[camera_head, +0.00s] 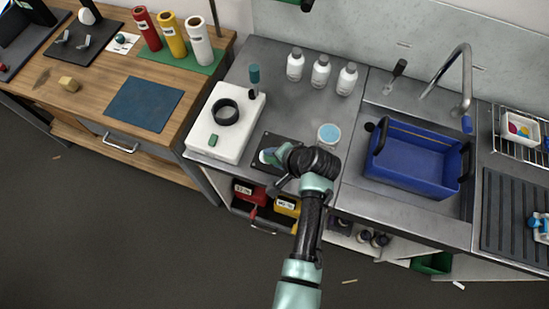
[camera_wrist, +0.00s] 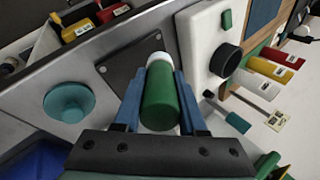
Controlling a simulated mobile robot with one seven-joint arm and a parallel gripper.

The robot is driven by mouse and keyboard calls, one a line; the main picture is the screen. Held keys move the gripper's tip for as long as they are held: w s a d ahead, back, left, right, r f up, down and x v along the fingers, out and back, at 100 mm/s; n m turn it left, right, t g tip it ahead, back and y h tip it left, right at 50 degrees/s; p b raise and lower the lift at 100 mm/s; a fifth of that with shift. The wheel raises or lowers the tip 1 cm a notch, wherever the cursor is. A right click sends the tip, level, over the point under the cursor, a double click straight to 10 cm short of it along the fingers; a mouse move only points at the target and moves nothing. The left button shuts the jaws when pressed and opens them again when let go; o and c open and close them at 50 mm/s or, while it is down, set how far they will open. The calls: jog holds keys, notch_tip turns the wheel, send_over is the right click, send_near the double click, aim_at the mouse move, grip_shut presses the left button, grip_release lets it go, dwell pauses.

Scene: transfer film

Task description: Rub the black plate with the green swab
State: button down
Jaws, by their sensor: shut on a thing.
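My gripper (camera_head: 270,156) is over the black plate (camera_head: 272,140) at the front of the steel counter. In the wrist view, the blue fingers of my gripper (camera_wrist: 158,90) are shut on the green swab (camera_wrist: 160,100), a thick green cylinder with a white end. The white end points away from the palm and overlaps the black plate (camera_wrist: 116,78) in that view. I cannot tell whether it touches the plate. In the head view, my wrist and arm hide part of the plate and most of the swab.
A white block (camera_head: 207,139) with a black ring (camera_head: 225,111) stands left of the plate. A round blue-topped dish (camera_head: 329,134) is to the right, with white bottles (camera_head: 320,72) behind. A blue bin (camera_head: 415,160) sits at the sink. Open drawers with boxes (camera_head: 286,206) lie below the counter edge.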

jog(key=shift+r+p, duration=1.7)
jog(key=shift+r, duration=0.7)
